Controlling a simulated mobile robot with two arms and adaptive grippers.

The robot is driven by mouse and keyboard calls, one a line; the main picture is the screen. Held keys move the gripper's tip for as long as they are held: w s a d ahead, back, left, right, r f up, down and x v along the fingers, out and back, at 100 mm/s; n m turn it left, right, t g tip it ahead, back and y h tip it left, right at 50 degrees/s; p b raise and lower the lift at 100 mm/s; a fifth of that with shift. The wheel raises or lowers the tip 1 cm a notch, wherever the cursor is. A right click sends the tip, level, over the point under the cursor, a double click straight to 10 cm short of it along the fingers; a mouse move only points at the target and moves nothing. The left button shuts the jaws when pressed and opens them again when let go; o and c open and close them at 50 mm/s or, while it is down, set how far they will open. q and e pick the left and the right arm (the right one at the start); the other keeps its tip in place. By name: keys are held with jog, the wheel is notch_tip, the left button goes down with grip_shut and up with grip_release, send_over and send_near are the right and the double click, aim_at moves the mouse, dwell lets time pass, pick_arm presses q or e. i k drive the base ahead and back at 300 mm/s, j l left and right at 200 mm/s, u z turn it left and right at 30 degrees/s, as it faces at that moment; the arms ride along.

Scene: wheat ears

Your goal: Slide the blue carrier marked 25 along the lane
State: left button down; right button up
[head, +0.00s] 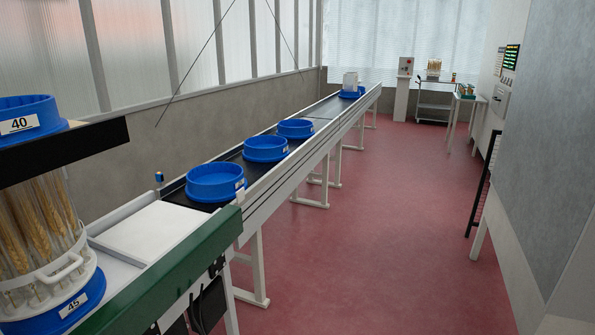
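Three empty blue round carriers stand in a row on the black lane (174,194): the nearest carrier (212,187), a middle carrier (264,153) and a farther carrier (295,131). Each has a small white label on its side, too small to read, so I cannot tell which is marked 25. Another blue carrier (352,95) sits at the lane's far end with a white block (350,81) on it. Neither of my grippers is in view.
At the left, a blue carrier marked 45 (58,317) holds a white rack of wheat ears; a blue carrier marked 40 (27,113) is above it. A green rail (165,275) edges the near side. The red floor (400,220) right of the lane is clear.

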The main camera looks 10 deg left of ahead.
aim_at(214, 181)
jog(key=i+u, duration=0.1)
jog(key=i, duration=0.55)
jog(key=i+l+u, duration=0.15)
jog(key=i, duration=0.55)
jog(key=i+l+u, duration=0.1)
jog(key=i, duration=0.55)
jog(key=l, duration=0.1)
